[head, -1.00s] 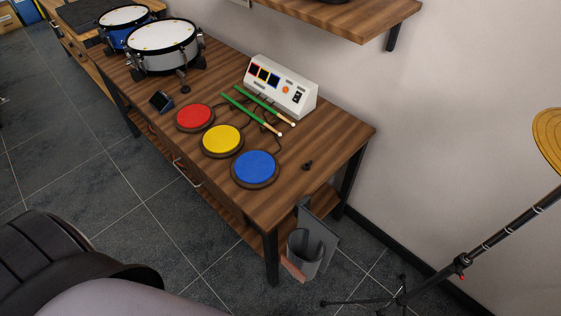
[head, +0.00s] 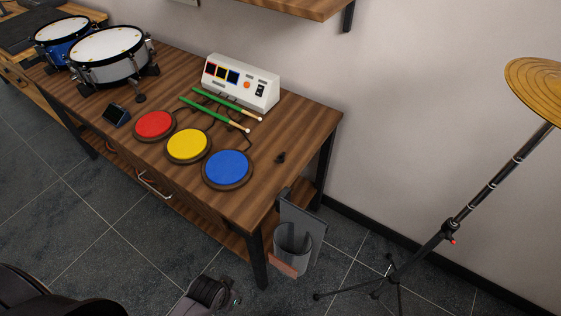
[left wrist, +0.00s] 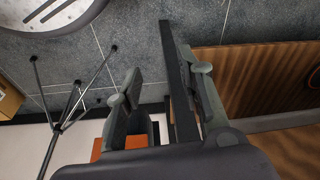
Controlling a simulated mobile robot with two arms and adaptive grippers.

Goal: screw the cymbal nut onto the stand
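A small black piece that looks like the cymbal nut (head: 280,157) sits on the wooden table (head: 315,125) near its right end, right of the blue pad. The cymbal stand (head: 473,205) is at the right on tripod legs, carrying a gold cymbal (head: 540,88); its top end is out of frame. The stand's legs also show at the left of the left wrist view (left wrist: 66,112). My left gripper (left wrist: 168,75) is open, its two fingers apart with nothing held; a dark table leg shows between them. I cannot see the nut in that view. My right gripper is not in view.
Red (head: 154,125), yellow (head: 188,146) and blue (head: 228,169) pads, green drumsticks (head: 215,116) and a white module (head: 240,84) lie on the table. Drums (head: 108,52) stand farther left. A grey bin (head: 291,244) hangs at the table's right end. The floor before the stand is clear.

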